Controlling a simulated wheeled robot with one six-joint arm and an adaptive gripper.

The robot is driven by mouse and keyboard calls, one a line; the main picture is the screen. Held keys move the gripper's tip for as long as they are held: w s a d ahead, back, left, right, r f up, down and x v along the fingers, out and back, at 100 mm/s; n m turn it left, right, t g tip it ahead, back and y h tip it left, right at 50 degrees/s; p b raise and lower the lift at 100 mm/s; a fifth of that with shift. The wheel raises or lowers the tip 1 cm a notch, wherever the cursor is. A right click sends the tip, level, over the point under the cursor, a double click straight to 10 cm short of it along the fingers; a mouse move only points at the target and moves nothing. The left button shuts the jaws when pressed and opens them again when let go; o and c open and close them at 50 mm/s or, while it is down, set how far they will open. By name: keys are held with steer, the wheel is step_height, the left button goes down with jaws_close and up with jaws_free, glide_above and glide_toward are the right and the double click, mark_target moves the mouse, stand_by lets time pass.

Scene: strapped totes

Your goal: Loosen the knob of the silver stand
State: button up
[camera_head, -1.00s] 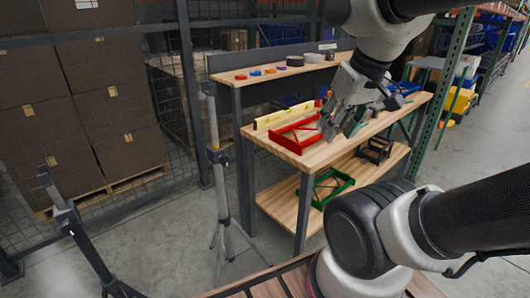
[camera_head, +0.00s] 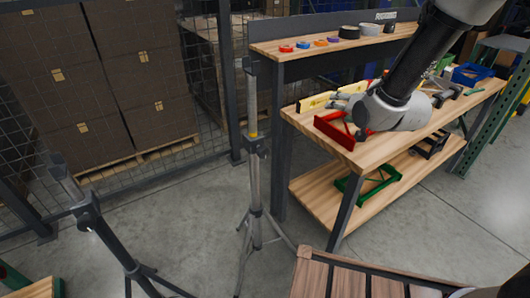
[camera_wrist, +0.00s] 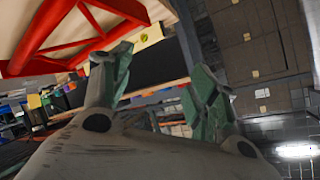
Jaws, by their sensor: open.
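The silver stand (camera_head: 253,190) is a tripod with a thin pole on the floor, left of the workbench. A dark collar (camera_head: 257,146) sits partway up its pole, with a yellow band just above. Its knob is too small to make out. My gripper (camera_wrist: 165,78) is open in the wrist view, with green-tipped fingers apart and nothing between them. In the head view my gripper is over the bench, right of the stand and apart from it, partly hidden by my wrist. I cannot pick out the stand clearly in the wrist view.
A second, darker stand (camera_head: 92,222) is at the front left. The workbench (camera_head: 375,152) holds a red tray (camera_head: 340,131), a yellow level (camera_head: 315,102) and tape rolls on its upper shelf. A green tray (camera_head: 367,184) is below. Stacked boxes (camera_head: 135,75) stand behind mesh.

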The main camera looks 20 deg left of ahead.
steer(key=s+a+f+y, duration=0.3)
steer(key=a+f, duration=0.4)
steer(key=a, duration=0.2)
steer(key=t+y, duration=0.1)
steer(key=y, duration=0.3)
glide_toward(265, 154)
steer(key=x, duration=1.1)
steer(key=shift+w, duration=0.1)
steer(key=shift+n, duration=0.3)
steer(key=c, duration=1)
